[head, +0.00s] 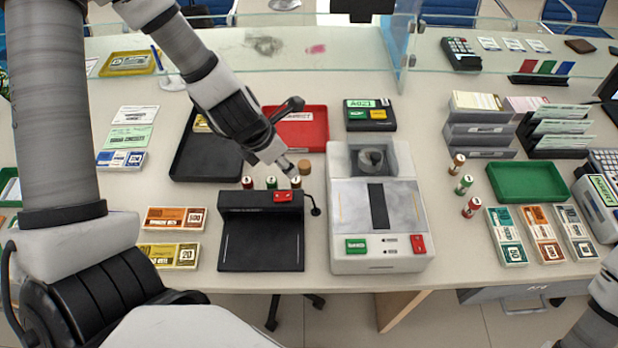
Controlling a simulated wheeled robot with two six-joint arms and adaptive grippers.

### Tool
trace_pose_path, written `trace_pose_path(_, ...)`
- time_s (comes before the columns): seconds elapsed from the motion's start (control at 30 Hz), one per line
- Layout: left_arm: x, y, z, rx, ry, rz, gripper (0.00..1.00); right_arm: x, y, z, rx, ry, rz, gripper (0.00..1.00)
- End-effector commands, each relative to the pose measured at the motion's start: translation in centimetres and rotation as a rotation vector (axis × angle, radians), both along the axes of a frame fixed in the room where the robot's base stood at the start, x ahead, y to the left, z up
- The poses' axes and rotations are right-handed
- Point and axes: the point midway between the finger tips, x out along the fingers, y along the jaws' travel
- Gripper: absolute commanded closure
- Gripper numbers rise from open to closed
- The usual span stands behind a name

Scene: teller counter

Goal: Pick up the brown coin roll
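A brown coin roll (457,162) with a pale label stands on the counter right of the white counting machine, at the back of a short row with a green roll (464,185) and a red roll (472,207). Another small row stands behind the black device: a red roll (247,182), a green roll (271,182) and a brownish roll (296,182). My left gripper (286,165) points down just above and behind this second row, close to the brownish roll. Its fingertips are too small and edge-on to tell whether they are apart. My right gripper is out of view.
The black device (262,240) and white counting machine (378,225) stand at the front middle. A small brown cylinder (304,167), red tray (298,128), black tray (204,158) and green tray (528,182) lie around. A glass screen (290,50) runs behind.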

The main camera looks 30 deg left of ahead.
Motion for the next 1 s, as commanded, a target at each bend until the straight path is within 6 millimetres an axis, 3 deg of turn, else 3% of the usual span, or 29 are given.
trace_pose_path(0.03,0.0,0.0,-1.4,-0.001,0.000,0.000,0.60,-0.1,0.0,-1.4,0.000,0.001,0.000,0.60)
trace_pose_path(0.47,1.1,-0.5,-6.1,0.004,0.000,-0.006,0.60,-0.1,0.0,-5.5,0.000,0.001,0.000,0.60)
trace_pose_path(0.63,2.1,-0.9,-9.2,0.004,0.001,-0.006,0.60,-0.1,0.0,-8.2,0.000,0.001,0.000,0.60)
trace_pose_path(0.93,2.7,-1.1,-9.6,0.001,0.001,-0.003,0.60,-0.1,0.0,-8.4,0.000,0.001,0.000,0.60)
trace_pose_path(0.97,2.7,-1.1,-9.6,0.001,0.001,-0.003,0.64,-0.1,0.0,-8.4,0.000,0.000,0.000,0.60)
trace_pose_path(1.0,2.7,-1.1,-9.6,0.002,0.000,-0.004,0.78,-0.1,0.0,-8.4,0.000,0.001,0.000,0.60)
